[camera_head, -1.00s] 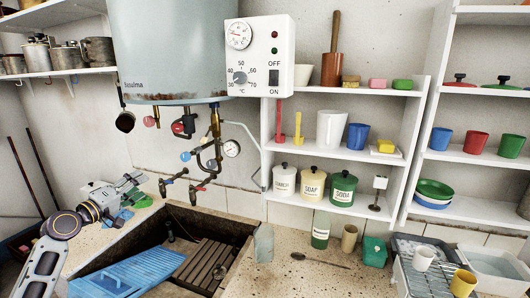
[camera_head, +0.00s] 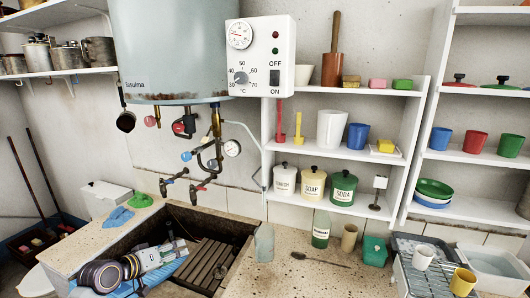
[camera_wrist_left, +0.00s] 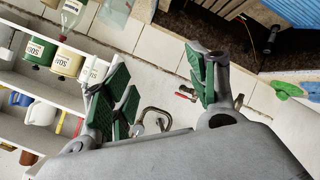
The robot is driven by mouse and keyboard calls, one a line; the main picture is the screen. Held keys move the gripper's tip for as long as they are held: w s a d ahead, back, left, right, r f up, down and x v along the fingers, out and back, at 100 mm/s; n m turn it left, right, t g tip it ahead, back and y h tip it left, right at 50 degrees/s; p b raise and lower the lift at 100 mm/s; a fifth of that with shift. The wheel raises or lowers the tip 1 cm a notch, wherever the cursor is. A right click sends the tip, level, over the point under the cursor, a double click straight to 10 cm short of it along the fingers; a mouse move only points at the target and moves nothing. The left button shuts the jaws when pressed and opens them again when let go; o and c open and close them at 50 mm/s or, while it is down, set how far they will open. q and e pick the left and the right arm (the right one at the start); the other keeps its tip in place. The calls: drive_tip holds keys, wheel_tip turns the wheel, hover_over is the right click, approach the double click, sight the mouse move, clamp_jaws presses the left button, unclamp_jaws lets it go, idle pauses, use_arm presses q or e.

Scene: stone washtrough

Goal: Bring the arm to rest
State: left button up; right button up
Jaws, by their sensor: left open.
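My left arm comes in low from the left, over the blue washboard in the sink. The left gripper (camera_head: 178,246) is over the stone sink (camera_head: 236,238), in front of its back wall. In the left wrist view the gripper (camera_wrist_left: 160,68) shows two spread fingers with green pads and nothing between them. The blue washboard (camera_head: 122,290) is mostly hidden by the arm. My right gripper is not in view.
Taps (camera_head: 172,178) hang under the boiler (camera_head: 168,50) behind the sink. Shelves (camera_head: 345,93) with jars stand right.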

use_arm(q)
drive_tip(key=s+d+f+m+g+y, duration=0.2)
drive_tip(key=s+d+f+m+g, duration=0.3)
drive_tip(key=s+f, duration=0.6)
drive_tip(key=s+d+f+g+y, duration=0.1)
drive_tip(key=s+f+y, duration=0.1)
drive_tip(key=s, duration=0.7)
drive_tip(key=s+d+f+g+y, duration=0.1)
drive_tip(key=s+d+g, duration=0.1)
drive_tip(key=s, duration=0.7)
wheel_tip(320, 180, down, 34)
drive_tip(key=s+g, duration=0.1)
drive_tip(key=s, duration=0.2)
drive_tip(key=s+a+f, duration=0.2)
drive_tip(key=s+f, duration=0.7)
drive_tip(key=s, duration=0.1)
drive_tip(key=s+a+f+g, duration=0.1)
drive_tip(key=s+a+f, duration=0.1)
drive_tip(key=s+f, duration=0.8)
drive_tip(key=shift+s+a+m, duration=0.3)
drive_tip(key=shift+s+m, duration=0.1)
drive_tip(key=shift+s, duration=0.35)
